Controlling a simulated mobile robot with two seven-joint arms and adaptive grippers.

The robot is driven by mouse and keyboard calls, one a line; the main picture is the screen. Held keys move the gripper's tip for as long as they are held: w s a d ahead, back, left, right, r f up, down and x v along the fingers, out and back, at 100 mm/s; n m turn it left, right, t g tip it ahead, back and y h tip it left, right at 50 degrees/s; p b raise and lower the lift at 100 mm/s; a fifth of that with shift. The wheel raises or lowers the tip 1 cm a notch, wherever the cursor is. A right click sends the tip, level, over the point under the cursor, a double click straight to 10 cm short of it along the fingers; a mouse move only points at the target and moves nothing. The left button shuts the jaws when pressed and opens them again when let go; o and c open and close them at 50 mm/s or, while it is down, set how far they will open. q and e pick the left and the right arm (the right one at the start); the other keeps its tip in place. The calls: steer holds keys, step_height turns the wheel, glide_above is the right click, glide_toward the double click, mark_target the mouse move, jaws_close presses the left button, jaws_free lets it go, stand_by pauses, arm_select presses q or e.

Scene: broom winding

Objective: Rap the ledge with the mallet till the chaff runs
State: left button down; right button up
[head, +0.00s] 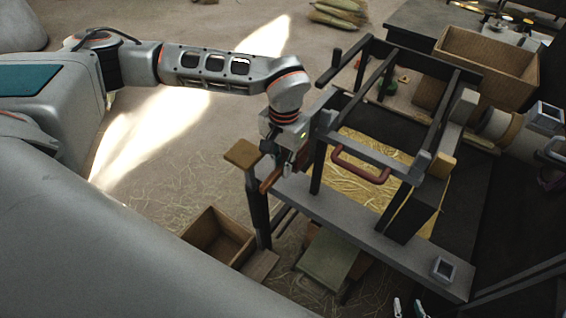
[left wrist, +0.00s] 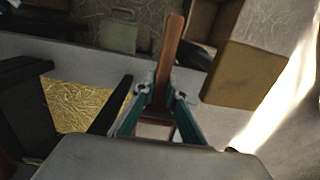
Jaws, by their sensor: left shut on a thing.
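My left gripper (head: 276,178) is shut on a brown wooden bar, seemingly the mallet's handle (head: 268,184). In the left wrist view the bar (left wrist: 168,60) stands between the teal-sided fingers (left wrist: 160,93); the mallet's head cannot be clearly made out. The gripper hangs over the left end of the grey ledge (head: 345,222), which also shows in the left wrist view (left wrist: 85,60). Contact with the ledge cannot be told. Yellow straw-like chaff (head: 362,158) lies in the bed behind the ledge. My right gripper's fingertips (head: 409,307) show apart at the bottom edge.
A dark frame with a red handle (head: 360,172) stands over the bed. A tan block (head: 242,153) tops a post left of my gripper. A wooden box (head: 220,238) and green case (head: 330,258) sit below. A square cup (head: 444,269) stands on the ledge's right end.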

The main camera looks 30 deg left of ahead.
arm_select(q)
steer(key=shift+f, duration=0.45)
arm_select(e)
steer(key=shift+f, duration=0.35)
arm_select(q)
steer(key=shift+r, duration=0.1)
arm_select(e)
steer(key=shift+r, duration=0.1)
